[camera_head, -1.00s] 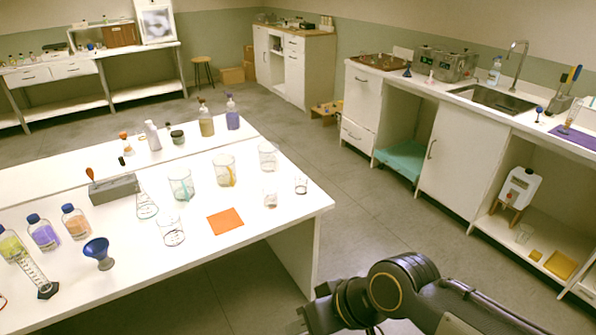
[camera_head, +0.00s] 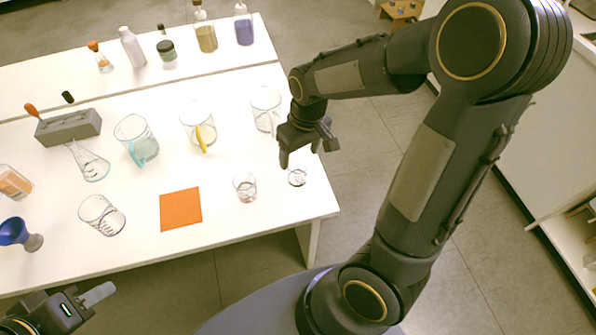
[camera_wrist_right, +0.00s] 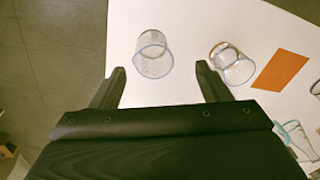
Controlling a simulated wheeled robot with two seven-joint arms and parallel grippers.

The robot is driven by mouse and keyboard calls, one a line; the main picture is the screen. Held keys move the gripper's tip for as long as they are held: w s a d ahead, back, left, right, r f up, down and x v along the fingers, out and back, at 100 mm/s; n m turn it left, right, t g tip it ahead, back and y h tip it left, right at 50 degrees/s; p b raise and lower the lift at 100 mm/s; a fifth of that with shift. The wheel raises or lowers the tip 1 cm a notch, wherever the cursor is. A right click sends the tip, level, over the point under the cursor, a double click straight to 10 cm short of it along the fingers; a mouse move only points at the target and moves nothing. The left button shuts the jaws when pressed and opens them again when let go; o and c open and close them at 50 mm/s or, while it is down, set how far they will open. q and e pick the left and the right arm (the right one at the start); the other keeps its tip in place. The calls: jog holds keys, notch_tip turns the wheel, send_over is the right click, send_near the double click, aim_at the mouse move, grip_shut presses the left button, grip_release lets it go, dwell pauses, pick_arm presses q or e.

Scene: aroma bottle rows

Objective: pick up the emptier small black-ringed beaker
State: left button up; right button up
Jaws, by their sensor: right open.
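Two small clear beakers stand near the table's right corner. The right small beaker (camera_head: 297,175) looks clear, with dark lines on it. The left small beaker (camera_head: 245,187) has a faint brownish tint low down; exact fill levels are hard to read. My right gripper (camera_head: 308,152) is open and empty, above and just behind the right beaker. In the right wrist view the right beaker (camera_wrist_right: 152,55) shows ahead, between the lines of the open fingers (camera_wrist_right: 160,72); the tinted beaker (camera_wrist_right: 232,65) is to its right. My left gripper (camera_head: 95,296) is at the lower left, apart from the beakers; its opening is unclear.
An orange mat (camera_head: 181,209) lies left of the small beakers. Larger beakers (camera_head: 265,108) (camera_head: 199,122) (camera_head: 137,138) stand behind. A clear glass (camera_head: 102,214), a flask (camera_head: 88,163) and a blue funnel (camera_head: 20,233) are further left. The table's right edge is close to the right beaker.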

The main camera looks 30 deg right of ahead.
jog(key=shift+n+g+h, duration=0.3)
jog(key=shift+h, duration=0.2)
jog(key=f, duration=0.3)
jog(key=w+f, duration=0.1)
jog(key=f, duration=0.6)
jog(key=shift+w+d+f, duration=0.1)
jog(key=shift+w+f, duration=0.2)
jog(key=shift+f, duration=0.05)
jog(key=c, duration=1.1)
jog(key=shift+r, duration=0.1)
